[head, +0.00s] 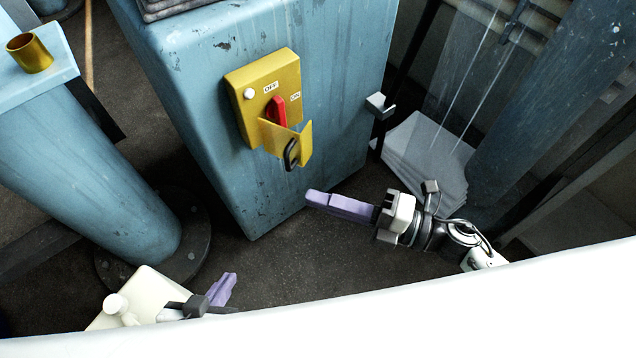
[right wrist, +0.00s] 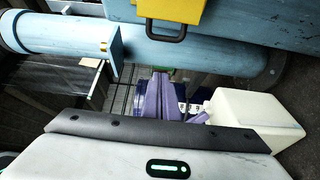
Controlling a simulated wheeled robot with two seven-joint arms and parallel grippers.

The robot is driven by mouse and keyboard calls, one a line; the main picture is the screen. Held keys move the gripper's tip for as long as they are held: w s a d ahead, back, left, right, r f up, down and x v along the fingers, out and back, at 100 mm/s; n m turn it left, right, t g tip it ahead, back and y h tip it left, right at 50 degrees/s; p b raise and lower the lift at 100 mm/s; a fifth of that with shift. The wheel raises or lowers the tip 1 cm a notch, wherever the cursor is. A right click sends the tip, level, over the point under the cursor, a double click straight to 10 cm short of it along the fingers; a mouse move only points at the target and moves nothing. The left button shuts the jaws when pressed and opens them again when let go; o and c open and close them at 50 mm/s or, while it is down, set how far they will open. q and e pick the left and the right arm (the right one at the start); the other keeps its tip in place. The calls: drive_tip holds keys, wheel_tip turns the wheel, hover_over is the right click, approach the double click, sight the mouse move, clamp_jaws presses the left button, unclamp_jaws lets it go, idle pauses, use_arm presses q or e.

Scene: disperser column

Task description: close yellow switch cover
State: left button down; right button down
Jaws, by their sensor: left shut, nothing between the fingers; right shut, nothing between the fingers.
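The yellow switch box (head: 262,88) is fixed to the blue column's face, with OFF and ON labels and a red switch lever (head: 277,110). Its yellow cover (head: 304,144) stands open, tilted outward below the lever, so the lever is exposed. A black handle (head: 290,154) is on the cover; the handle (right wrist: 163,33) also shows at the top of the right wrist view. My right gripper (head: 312,198) is shut and empty, below and slightly right of the cover, apart from it; its purple fingers (right wrist: 160,85) show in the wrist view. My left gripper (head: 230,281) is shut and empty, low at left.
The blue column (head: 210,110) fills the middle. A grey bracket (head: 379,106) sticks out at its right edge. A round blue post (head: 90,190) stands left, with a brass cup-like part (head: 29,53) above. Open dark floor lies in front of the column.

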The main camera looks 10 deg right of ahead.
sight(282, 144)
drive_tip(key=w+a, duration=0.4)
drive_tip(key=w, duration=0.2)
drive_tip(key=shift+w+a, duration=0.2)
drive_tip(key=shift+w, duration=0.15)
drive_tip(key=shift+d, duration=0.15)
